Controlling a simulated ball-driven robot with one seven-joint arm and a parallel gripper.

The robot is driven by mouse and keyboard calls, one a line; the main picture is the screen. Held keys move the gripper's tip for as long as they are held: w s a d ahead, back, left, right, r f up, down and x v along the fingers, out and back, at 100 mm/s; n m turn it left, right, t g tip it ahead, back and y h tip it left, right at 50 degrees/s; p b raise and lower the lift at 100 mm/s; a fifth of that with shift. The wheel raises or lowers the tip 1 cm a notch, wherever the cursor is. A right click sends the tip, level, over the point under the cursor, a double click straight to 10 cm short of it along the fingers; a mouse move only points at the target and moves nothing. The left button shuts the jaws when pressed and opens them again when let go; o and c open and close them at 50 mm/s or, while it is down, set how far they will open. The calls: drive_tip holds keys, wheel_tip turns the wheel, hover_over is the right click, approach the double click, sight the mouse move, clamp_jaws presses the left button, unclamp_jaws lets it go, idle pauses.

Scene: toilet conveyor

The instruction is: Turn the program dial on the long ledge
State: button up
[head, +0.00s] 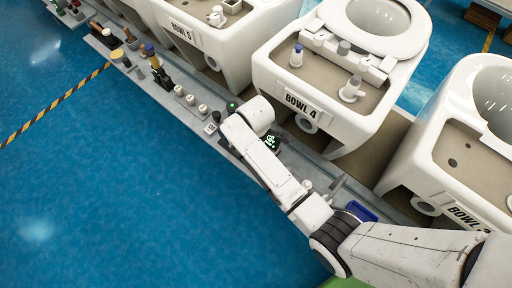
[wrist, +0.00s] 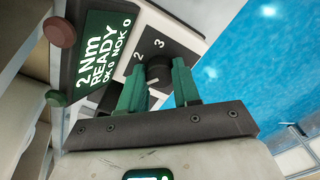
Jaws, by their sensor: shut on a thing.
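The program dial (wrist: 158,67) is a round black knob on a dark plate marked 2 and 3 in the wrist view. A pale pointer mark shows on its near lower side. My gripper (wrist: 158,82) has one green finger on each side of the dial and is shut on it. In the head view my arm reaches down to the long ledge (head: 160,101) in front of Bowl 4, and its white wrist hides the fingers and their contact with the dial.
A lit display (wrist: 102,55) reading 2 Nm READY adjoins the dial, with a red knob (wrist: 60,32) and green knob (wrist: 57,98) beyond. Several fittings stand along the ledge. Bowl 4 (head: 305,118) stands close behind. The blue floor (head: 90,190) in front is open.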

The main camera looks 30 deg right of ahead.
drive_tip(key=m+p, duration=0.3)
drive_tip(key=m, duration=0.2)
drive_tip(key=shift+r, duration=0.15)
drive_tip(key=m+p, duration=0.2)
drive_tip(key=m, duration=0.3)
drive_tip(key=shift+m, duration=0.3)
idle(0.4)
drive_tip(key=o, duration=1.1)
drive_tip(key=shift+c, duration=0.2)
wheel_tip(320, 180, up, 10)
drive_tip(key=p, duration=0.1)
drive_tip(key=shift+r, duration=0.25)
